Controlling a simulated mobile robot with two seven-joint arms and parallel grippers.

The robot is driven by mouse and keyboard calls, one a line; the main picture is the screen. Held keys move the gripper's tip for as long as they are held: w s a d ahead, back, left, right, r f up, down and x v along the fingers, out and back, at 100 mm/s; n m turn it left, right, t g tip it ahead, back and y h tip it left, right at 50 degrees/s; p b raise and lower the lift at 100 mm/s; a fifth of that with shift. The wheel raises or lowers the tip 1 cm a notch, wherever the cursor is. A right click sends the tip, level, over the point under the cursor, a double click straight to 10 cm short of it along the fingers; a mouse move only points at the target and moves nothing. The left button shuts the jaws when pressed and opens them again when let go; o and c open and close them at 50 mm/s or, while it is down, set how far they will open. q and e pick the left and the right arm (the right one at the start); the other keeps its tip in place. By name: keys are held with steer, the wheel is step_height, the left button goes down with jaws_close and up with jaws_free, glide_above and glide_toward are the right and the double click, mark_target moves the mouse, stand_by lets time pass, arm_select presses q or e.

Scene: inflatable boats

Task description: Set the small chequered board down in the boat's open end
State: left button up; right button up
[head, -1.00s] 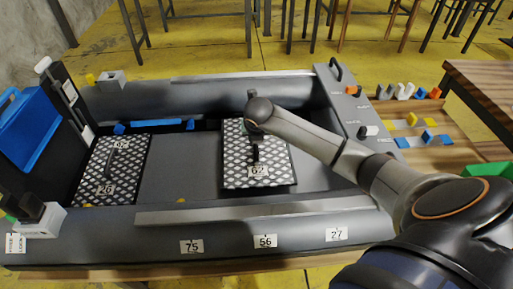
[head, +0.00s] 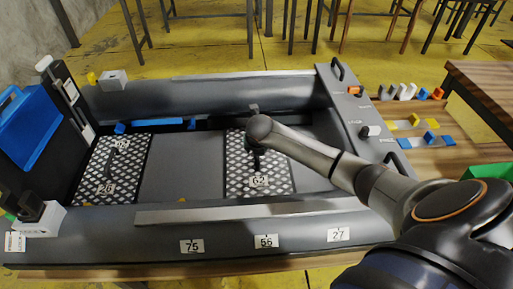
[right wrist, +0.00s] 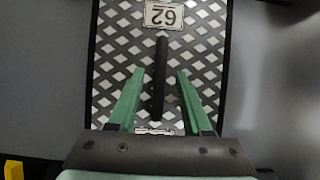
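The chequered board marked 62 (head: 280,176) lies in the right part of the grey boat (head: 160,222), apparently flat on its floor. In the right wrist view the board (right wrist: 205,50) has a dark bar handle (right wrist: 160,60) on top. My right gripper (right wrist: 159,72) is over the board, its green fingers on either side of the handle with a gap on both sides, so it is open. In the head view my right arm hides the gripper and part of the board. A second chequered board (head: 127,170), marked 26, lies at the left. My left gripper is out of view.
Bare grey floor (head: 187,165) separates the two boards. A blue case (head: 30,130) stands at the far left. A side table (head: 430,158) at the right holds small coloured parts. Number tags 75, 56 and 27 mark the near tube.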

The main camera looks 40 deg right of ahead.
steer(key=shift+r, duration=0.1)
steer(key=shift+a+r, duration=0.1)
steer(key=shift+r, duration=0.2)
steer(key=p+v, duration=0.2)
steer(key=v, duration=0.9)
steer(key=shift+s, duration=0.2)
